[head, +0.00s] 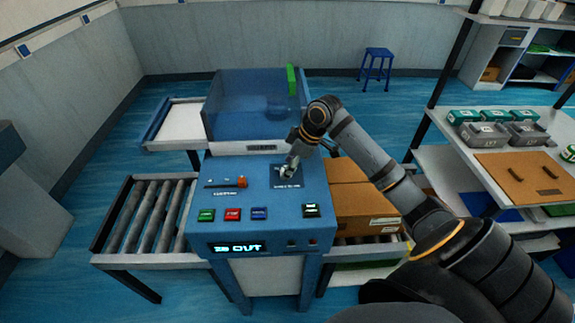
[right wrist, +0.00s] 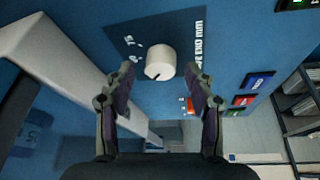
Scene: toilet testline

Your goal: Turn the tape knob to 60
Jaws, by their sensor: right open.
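The tape knob (right wrist: 160,62) is a round white knob on a dark square plate of the blue machine panel. Small white marks and a printed label ending in "mm" show beside it; its setting is too small to read. My right gripper (right wrist: 160,78) is open, with its two dark fingers on either side of the knob's near edge and a gap showing on both sides. In the head view my right gripper (head: 290,164) reaches down over the panel (head: 262,196) and largely covers the knob. My left gripper is not in view.
Green, red and blue buttons (head: 232,214) and a lit display (head: 237,247) sit at the panel's front. An orange-red part (head: 242,182) is left of the knob. A clear cover (head: 250,100) rises behind. Rollers (head: 148,215) and cardboard boxes (head: 358,205) flank the machine.

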